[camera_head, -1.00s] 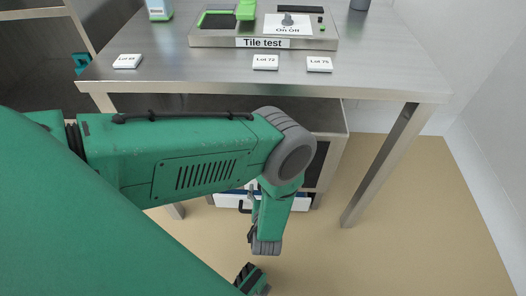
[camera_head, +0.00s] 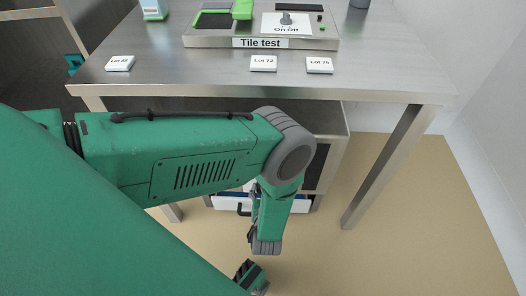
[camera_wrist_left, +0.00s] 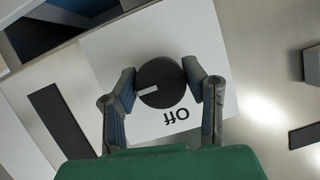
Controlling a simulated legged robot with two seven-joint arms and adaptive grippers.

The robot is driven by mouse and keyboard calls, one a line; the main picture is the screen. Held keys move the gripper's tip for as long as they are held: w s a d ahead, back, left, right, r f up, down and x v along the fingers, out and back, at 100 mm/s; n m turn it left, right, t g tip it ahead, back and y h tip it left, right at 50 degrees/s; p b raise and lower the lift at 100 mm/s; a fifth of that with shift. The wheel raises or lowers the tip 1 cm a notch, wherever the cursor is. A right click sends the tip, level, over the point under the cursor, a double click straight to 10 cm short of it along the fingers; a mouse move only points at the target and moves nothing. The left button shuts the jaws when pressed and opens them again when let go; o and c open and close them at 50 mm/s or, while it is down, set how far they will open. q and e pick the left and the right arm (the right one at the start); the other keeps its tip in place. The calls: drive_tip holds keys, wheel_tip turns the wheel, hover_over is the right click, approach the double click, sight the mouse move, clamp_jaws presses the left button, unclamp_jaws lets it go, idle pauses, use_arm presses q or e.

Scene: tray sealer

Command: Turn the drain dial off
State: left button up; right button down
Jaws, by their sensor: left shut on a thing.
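In the left wrist view a round black dial (camera_wrist_left: 161,82) with a white pointer mark sits on a white plate (camera_wrist_left: 205,38). The mark points to the left of the picture. The word "Off" shows upside down on the plate, just below and right of the dial; no "On" is visible there. My left gripper (camera_wrist_left: 160,88) is shut on the dial, one finger on each side of it. In the head view my left arm comes in from the left and bends down in front of the table; its gripper and this dial cannot be made out there. My right gripper is not in view.
On the steel table (camera_head: 190,75) stands a "Tile test" unit (camera_head: 325,42) with its own grey On/Off knob (camera_head: 286,18). Several white lot tiles, one marked Lot 72 (camera_head: 263,64), lie near the front edge. A metal cabinet (camera_head: 330,150) stands underneath. Floor is clear at right.

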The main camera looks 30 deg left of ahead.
use_arm(q)
drive_tip(key=shift+w, duration=0.1)
drive_tip(key=shift+r+n+h+p, duration=0.1)
drive_tip(key=shift+n+h+p, duration=0.3)
drive_tip(key=shift+n+p, duration=0.1)
drive_tip(key=shift+n+t+h+p, duration=0.6)
drive_tip(key=shift+n+p, duration=0.25)
drive_tip(key=shift+n, duration=0.25)
drive_tip(key=n+t+h+p, duration=0.1)
drive_tip(key=n, duration=0.2)
drive_tip(key=shift+h, duration=0.3)
drive_tip(key=n+t+h, duration=0.1)
drive_tip(key=n, duration=0.1)
drive_tip(key=shift+a+n+t, duration=0.1)
drive_tip(key=shift+n+t, duration=0.3)
drive_tip(key=n+t+b, duration=0.1)
drive_tip(key=n, duration=0.2)
drive_tip(key=shift+n+t+b, duration=0.4)
drive_tip(key=shift+h, duration=0.4)
